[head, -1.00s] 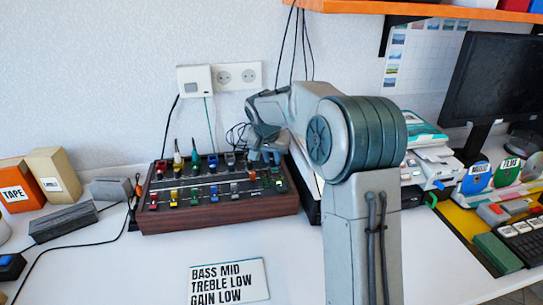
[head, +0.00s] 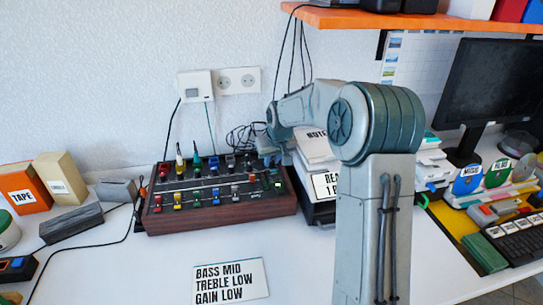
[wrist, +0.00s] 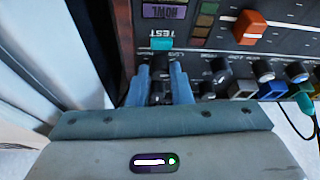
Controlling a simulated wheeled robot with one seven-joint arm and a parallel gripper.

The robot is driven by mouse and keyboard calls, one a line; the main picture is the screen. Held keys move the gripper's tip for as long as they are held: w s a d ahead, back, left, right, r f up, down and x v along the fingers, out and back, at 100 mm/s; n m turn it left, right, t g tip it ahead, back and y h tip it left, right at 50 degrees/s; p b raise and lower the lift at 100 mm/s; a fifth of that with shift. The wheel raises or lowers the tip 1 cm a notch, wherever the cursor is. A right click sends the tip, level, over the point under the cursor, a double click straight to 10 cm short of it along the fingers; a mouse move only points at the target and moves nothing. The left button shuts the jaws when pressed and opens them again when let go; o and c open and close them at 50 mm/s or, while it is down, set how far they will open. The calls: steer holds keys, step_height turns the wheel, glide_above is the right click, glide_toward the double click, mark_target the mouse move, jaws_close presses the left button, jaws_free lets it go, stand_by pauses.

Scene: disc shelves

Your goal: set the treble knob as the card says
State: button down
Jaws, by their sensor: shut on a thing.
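My gripper (head: 277,157) is at the panel's back right corner. In the wrist view my gripper (wrist: 158,88) is shut on a small black knob (wrist: 160,68), mostly hidden between the fingers. A teal button (wrist: 162,43) marked TEST is just beyond it. I cannot read which label belongs to the held knob, nor its pointer.
More small knobs (wrist: 263,72) and a plugged teal cable (wrist: 304,101) line the panel edge beside my gripper. Labelled boxes (head: 325,184) stand close on the mixer's right. The table in front of the mixer is clear apart from the card.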

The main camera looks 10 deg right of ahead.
stand_by(0.5)
steer(key=c, duration=1.6)
jaws_free()
steer(key=p+v, duration=0.1)
steer(key=v, duration=1.2)
steer(key=shift+s+d+r+p, duration=0.1)
steer(key=shift+s+r+p, duration=0.05)
steer(key=shift+r+p, duration=0.2)
